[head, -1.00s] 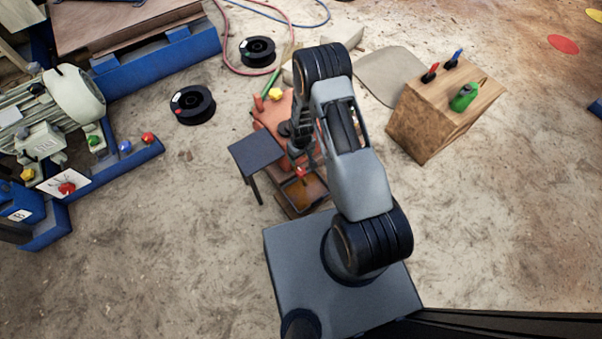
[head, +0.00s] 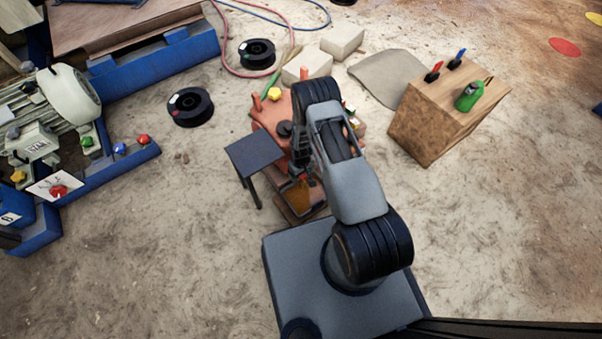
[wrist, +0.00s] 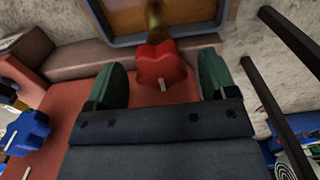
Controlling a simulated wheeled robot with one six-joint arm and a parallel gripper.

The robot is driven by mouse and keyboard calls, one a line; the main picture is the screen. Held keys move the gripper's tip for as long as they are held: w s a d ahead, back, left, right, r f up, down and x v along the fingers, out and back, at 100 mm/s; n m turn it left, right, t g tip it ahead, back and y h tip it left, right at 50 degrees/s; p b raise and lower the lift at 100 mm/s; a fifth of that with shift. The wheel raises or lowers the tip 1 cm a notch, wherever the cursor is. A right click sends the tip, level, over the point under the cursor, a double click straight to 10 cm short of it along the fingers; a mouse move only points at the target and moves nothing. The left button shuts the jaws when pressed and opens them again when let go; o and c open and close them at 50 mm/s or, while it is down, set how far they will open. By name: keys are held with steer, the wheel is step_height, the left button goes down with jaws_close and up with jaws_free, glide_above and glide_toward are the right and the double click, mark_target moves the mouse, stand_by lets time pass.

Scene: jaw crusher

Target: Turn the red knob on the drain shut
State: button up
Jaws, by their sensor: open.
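The red knob (wrist: 160,66) is a lobed handle with a pale mark on it, in the upper middle of the wrist view. It sits at the end of a brass-coloured drain stem (wrist: 155,22) over a tray (wrist: 117,42) with brownish content. My gripper (wrist: 163,85) is open, with one green finger on each side of the knob and a visible gap at each. In the head view my arm hides most of the gripper and I cannot make out the knob clearly. The tray (head: 299,201) shows there below the orange machine (head: 268,117).
A small dark table (head: 255,151) stands left of the machine; its legs show right in the wrist view. A blue knob (wrist: 30,131) lies left of my gripper. A wooden block (head: 430,120) with tools stands to the right.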

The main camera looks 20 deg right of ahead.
steer(key=shift+c, duration=0.3)
steer(key=c, duration=0.9)
steer(key=shift+o, duration=0.2)
steer(key=m+b, duration=0.1)
steer(key=m, duration=0.8)
steer(key=shift+b, duration=0.35)
steer(key=m, duration=0.5)
steer(key=shift+m+b, duration=0.45)
steer(key=shift+m, duration=1.45)
